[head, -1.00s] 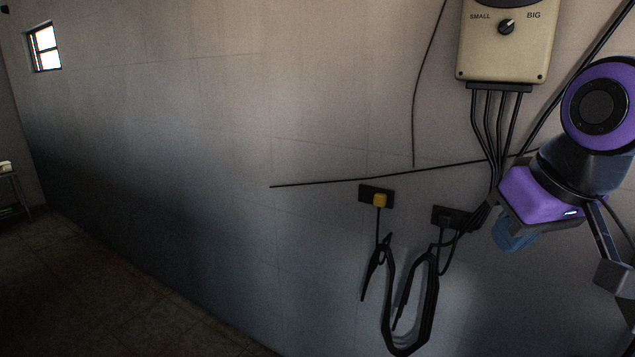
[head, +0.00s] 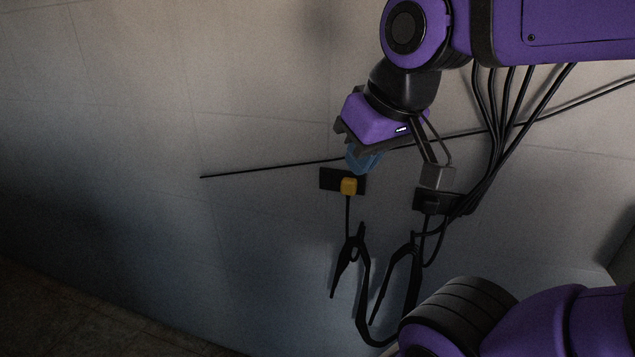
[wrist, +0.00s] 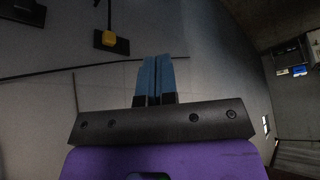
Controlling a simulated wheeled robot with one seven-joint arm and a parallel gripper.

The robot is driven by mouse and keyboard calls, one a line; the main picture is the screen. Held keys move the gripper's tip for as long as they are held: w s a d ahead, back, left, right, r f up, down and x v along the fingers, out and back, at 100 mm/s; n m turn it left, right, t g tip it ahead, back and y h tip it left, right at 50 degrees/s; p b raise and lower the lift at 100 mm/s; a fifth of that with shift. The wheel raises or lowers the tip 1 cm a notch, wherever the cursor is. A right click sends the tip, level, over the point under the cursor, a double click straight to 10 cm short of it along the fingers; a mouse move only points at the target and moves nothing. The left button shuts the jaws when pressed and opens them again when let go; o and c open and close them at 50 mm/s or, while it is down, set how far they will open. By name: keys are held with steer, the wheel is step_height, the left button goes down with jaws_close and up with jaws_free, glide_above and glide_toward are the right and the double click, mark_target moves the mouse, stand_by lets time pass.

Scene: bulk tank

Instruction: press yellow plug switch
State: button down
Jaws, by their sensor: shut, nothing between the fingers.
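The yellow plug switch (head: 349,186) sits on a black wall plate (head: 328,179), with a black cable hanging below it. It also shows in the wrist view (wrist: 109,38), at the upper left. My gripper (head: 362,163) has blue fingers and appears just above the yellow plug in the head view; the gap in depth is hard to judge. In the wrist view my gripper (wrist: 158,60) is shut and empty, with its fingertips to the right of the plug and apart from it.
A second black socket (head: 440,202) with a plug is on the wall to the right. Black cables (head: 500,110) run down to it. Black hoses (head: 365,290) hang below the yellow plug. A thin dark line (head: 270,167) crosses the wall. The wall to the left is bare.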

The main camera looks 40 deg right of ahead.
mark_target(324, 184)
steer(key=w+d+f+n+g+h, duration=0.1)
steer(key=w+d+f+n, duration=0.1)
steer(key=w, duration=0.5)
steer(key=w+d+f+n+g+h, duration=0.1)
steer(key=w+d+f+n, duration=0.2)
steer(key=w+f, duration=0.2)
steer(key=w+d+f+n+h, duration=0.1)
steer(key=w+f, duration=0.3)
steer(key=w, duration=0.6)
steer(key=shift+d+f+n+g, duration=0.2)
steer(key=shift+d+n+g, duration=0.2)
steer(key=shift+d+n, duration=0.45)
steer(key=shift+w, duration=0.1)
steer(key=x, duration=0.3)
steer(key=d+x, duration=0.1)
steer(key=x, duration=0.3)
steer(key=w+x, duration=0.1)
steer(key=x, duration=0.3)
steer(key=shift+d+r, duration=0.3)
steer(key=shift+d, duration=0.05)
steer(key=shift+w+d, duration=0.55)
